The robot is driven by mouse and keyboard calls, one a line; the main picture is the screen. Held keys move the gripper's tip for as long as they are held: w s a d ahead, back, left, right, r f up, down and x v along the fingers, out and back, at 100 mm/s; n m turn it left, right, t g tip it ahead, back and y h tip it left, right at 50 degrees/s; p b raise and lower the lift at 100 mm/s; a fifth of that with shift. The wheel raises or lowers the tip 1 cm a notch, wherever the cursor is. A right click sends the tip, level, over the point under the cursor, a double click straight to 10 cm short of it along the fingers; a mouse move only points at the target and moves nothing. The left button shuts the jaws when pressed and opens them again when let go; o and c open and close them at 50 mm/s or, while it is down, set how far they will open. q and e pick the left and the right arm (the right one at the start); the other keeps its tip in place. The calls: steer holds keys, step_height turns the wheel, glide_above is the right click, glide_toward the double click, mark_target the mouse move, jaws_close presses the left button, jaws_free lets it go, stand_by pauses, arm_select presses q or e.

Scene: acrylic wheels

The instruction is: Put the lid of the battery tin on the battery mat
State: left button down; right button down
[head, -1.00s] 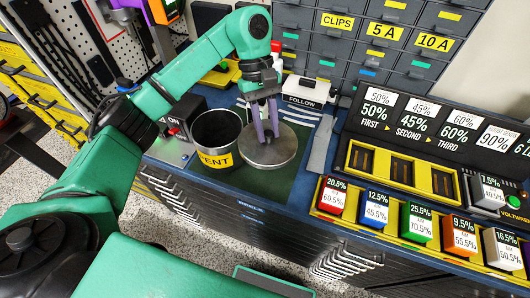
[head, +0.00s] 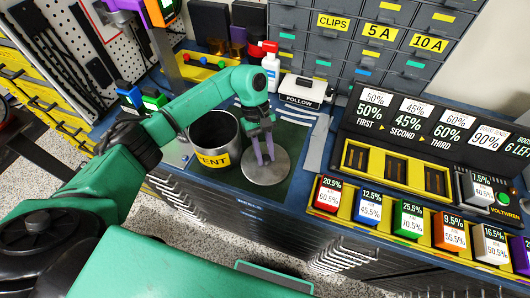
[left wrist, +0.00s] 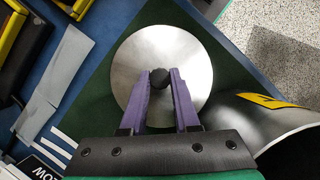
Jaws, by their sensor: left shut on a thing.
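The lid (head: 262,172) is a round, flat, silver-grey metal disc with a black knob (left wrist: 159,78) in its middle. My left gripper (head: 262,157) has its purple fingers shut on that knob, with the lid level below them. The lid is over the dark green mat (head: 298,158), at or just above its surface; I cannot tell whether it touches. The mat shows around the lid in the left wrist view (left wrist: 92,106). An open round metal tin (head: 222,157) with a yellow label, its letters partly cut off, stands left of the lid. My right gripper is not in view.
A yellow rack of battery blocks (head: 378,222) and a black sign board (head: 445,130) stand to the right. A white box marked FOLLOW (head: 302,92) and a white bottle (head: 270,68) stand behind. Drawers (head: 350,50) close off the back.

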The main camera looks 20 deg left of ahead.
arm_select(q)
steer(key=c, duration=0.6)
jaws_free()
steer(key=shift+c, duration=0.2)
steer(key=shift+r, duration=0.1)
steer(key=b+v, duration=0.3)
steer(key=v, duration=0.3)
steer(key=shift+w+a+r, duration=0.1)
steer(key=shift+w+r, duration=0.05)
steer(key=shift+w, duration=0.05)
steer(key=v, duration=0.5)
steer(key=shift+r+b, duration=0.4)
